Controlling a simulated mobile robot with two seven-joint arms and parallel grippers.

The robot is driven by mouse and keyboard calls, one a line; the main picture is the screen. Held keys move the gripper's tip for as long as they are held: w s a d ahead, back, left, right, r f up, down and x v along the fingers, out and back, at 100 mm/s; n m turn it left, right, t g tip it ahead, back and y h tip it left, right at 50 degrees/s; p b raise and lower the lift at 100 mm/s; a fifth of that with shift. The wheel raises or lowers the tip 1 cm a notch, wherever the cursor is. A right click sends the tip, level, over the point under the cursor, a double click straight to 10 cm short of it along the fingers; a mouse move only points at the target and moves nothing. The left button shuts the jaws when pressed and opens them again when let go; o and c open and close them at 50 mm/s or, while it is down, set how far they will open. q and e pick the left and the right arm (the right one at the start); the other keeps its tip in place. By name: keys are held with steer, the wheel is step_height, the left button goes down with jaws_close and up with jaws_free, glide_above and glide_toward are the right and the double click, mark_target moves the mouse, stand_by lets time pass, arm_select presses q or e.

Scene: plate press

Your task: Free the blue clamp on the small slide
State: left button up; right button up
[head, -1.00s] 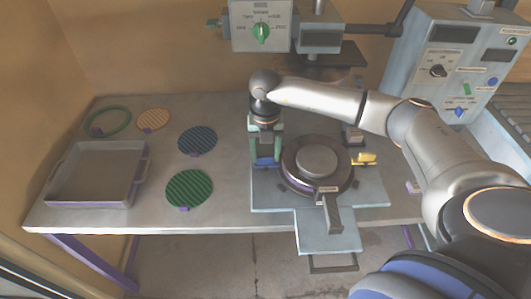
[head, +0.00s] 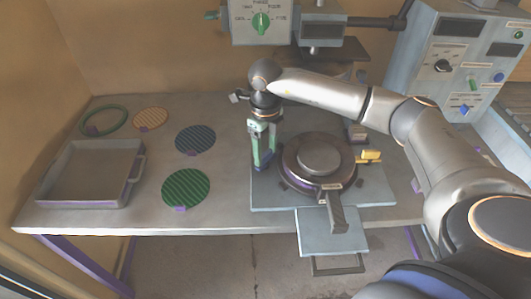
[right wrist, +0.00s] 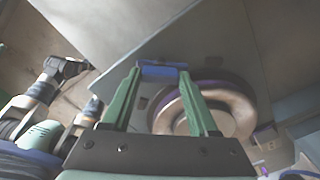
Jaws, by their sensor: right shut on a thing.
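My right gripper (head: 263,165) has green fingers and points down at the left edge of the small slide (head: 285,203), a pale blue plate. In the right wrist view its fingertips (right wrist: 160,72) are closed on the blue clamp (right wrist: 160,73), a small blue block. In the head view the clamp shows only as a small blue bit (head: 260,169) between the fingertips. A round dark press plate (head: 318,162) with a lighter centre sits on the slide, right of the gripper. My left gripper (right wrist: 76,68) shows small in the right wrist view; its jaws are unclear.
A yellow clamp (head: 369,156) stands at the slide's right. A grey tray (head: 90,180), a green ring (head: 103,121) and several round discs, one green (head: 186,188), lie on the left of the table. A control box (head: 260,22) hangs above, and a panel (head: 455,60) stands right.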

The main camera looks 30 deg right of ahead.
mark_target(265, 153)
steer(key=n+b, duration=0.1)
steer(key=n, duration=0.3)
steer(key=shift+n+b, duration=0.8)
steer(key=shift+n, duration=1.1)
steer(key=shift+r+n, duration=0.1)
steer(key=shift+n, duration=0.2)
steer(key=o, duration=1.1)
step_height(265, 153, up, 12)
steer(key=shift+r, duration=0.25)
